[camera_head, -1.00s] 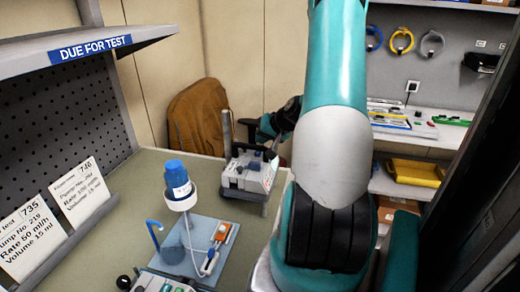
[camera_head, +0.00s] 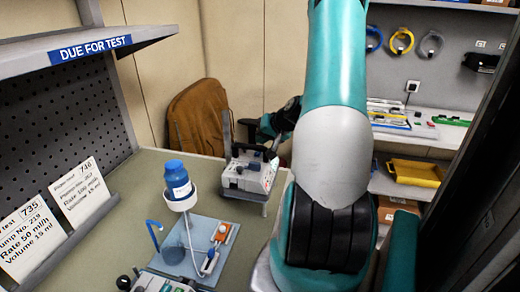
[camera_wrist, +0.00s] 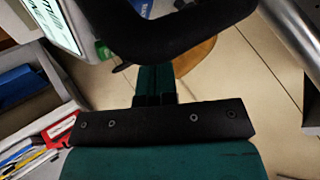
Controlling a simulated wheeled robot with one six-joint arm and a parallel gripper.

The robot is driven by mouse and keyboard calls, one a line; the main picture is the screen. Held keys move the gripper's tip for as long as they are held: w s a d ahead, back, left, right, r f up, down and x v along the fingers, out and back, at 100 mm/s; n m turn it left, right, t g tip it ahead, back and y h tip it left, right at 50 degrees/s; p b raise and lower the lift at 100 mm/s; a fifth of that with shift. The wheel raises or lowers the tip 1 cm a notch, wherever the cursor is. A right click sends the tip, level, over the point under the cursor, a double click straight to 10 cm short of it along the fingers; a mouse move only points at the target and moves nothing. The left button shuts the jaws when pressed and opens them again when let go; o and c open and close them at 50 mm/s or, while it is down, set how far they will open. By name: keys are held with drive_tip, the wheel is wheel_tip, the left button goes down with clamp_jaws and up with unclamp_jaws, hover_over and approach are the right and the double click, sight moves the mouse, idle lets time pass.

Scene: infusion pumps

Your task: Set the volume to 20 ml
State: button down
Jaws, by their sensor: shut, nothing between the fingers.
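A white-and-grey infusion pump (camera_head: 249,172) with an upright post at its left stands at the back of the bench. Another pump (camera_head: 160,284) shows only in part at the bottom edge. The displays and volume settings are too small to read in the head view. My gripper (camera_head: 252,128) shows as a small dark shape above and behind the back pump, partly hidden by my arm. It looks shut and empty, and I cannot tell whether it touches the pump. In the wrist view a white panel edge with dark lettering (camera_wrist: 55,22) shows at the top left.
A blue-capped bottle (camera_head: 177,180) sits in a white ring holder above a blue tray (camera_head: 205,232) with an orange-and-white device (camera_head: 220,235). Cards (camera_head: 30,240) lean at the left under a shelf (camera_head: 95,42). A brown chair back (camera_head: 198,125) stands behind the bench.

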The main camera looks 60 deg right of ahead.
drive_tip(key=shift+f, duration=0.1)
idle(0.3)
drive_tip(key=shift+f+b, duration=0.3)
drive_tip(key=shift+b, duration=0.15)
drive_tip(key=shift+f+b, duration=0.45)
drive_tip(key=shift+f, duration=0.05)
idle(0.5)
drive_tip(key=shift+r, duration=0.1)
drive_tip(key=shift+r+p, duration=0.6)
drive_tip(key=shift+r, duration=0.2)
drive_tip(key=shift+r+p, duration=1.75)
drive_tip(key=shift+r, duration=0.85)
idle(0.6)
